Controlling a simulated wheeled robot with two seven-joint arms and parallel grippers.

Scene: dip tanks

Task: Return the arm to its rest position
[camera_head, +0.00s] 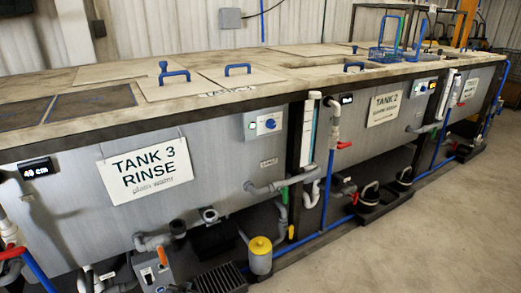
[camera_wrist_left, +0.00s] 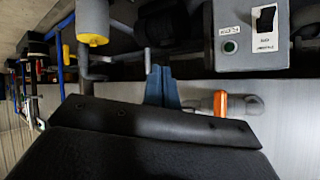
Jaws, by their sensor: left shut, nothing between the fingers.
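My left gripper (camera_wrist_left: 162,86) shows in the left wrist view, beyond the dark wrist body that fills the bottom of the picture. Its two bluish fingers are together, with nothing held between them. Pipes and a grey control box (camera_wrist_left: 248,38) are beyond the fingers, and I cannot tell how far away. Neither arm shows in the head view, and my right gripper is in no view.
The Tank 3 front (camera_head: 75,215) spans the left, with pipes and a yellow-topped canister (camera_head: 260,258) low before it. An orange valve handle (camera_wrist_left: 220,103) is right of the fingers. A blue-framed basket (camera_head: 385,53) is farther back. Floor at right (camera_head: 440,235) is clear.

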